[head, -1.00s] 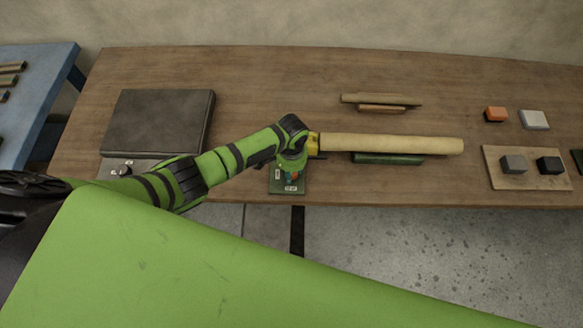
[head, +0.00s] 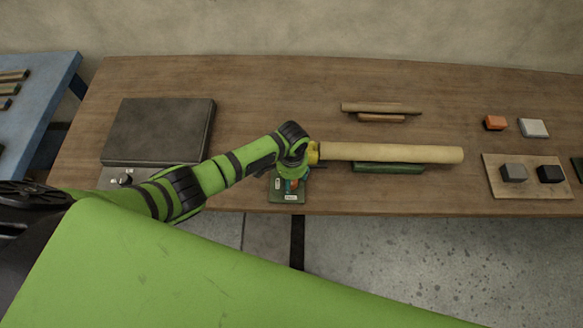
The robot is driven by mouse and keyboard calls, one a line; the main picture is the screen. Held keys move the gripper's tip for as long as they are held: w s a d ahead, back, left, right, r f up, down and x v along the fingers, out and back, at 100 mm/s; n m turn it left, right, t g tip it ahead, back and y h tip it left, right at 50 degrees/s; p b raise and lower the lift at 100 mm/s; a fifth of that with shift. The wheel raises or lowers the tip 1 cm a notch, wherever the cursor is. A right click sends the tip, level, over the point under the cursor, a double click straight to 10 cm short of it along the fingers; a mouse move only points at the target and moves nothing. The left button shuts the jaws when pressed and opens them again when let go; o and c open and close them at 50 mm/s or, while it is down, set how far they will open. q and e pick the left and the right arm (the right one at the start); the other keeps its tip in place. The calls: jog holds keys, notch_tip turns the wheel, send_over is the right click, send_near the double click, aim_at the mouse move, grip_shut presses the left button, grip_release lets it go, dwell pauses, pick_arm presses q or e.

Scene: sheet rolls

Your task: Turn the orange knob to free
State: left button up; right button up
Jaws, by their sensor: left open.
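A small dark green plate (head: 275,196) with white labels lies at the table's front edge. The orange knob (head: 293,184) on it shows only as a small patch beneath my left gripper. My left gripper (head: 289,180) points down over the plate and is open around or just above the knob. The wrist hides much of this spot, so I cannot tell whether the fingers touch the knob. My right gripper is not in view.
A long cream roll (head: 400,153) with a yellow end lies just right of my wrist, with a green bar (head: 388,167) in front. Small blocks, including an orange one (head: 494,122), sit at right.

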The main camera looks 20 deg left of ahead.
pick_arm(q)
notch_tip(320, 180, up, 11)
dwell(0.3)
dwell(0.5)
jog(key=s+d+t+h, duration=0.1)
jog(key=s+d+h, duration=0.15)
jog(key=s, duration=0.55)
jog(key=s+a+r+n+t+y, duration=0.2)
jog(key=s+a+r+n+t, duration=0.15)
jog(key=s+a, duration=0.65)
notch_tip(320, 180, down, 27)
jog(key=s+g+b, duration=0.2)
jog(key=b, duration=0.3)
jog(key=s+a+f+g+b, duration=0.1)
jog(key=s+f+b, duration=0.3)
jog(key=s+f, duration=1.1)
notch_tip(320, 180, down, 4)
jog(key=shift+s+a+r+b, duration=0.1)
jog(key=shift+s+a+b, duration=0.25)
jog(key=shift+a, duration=0.25)
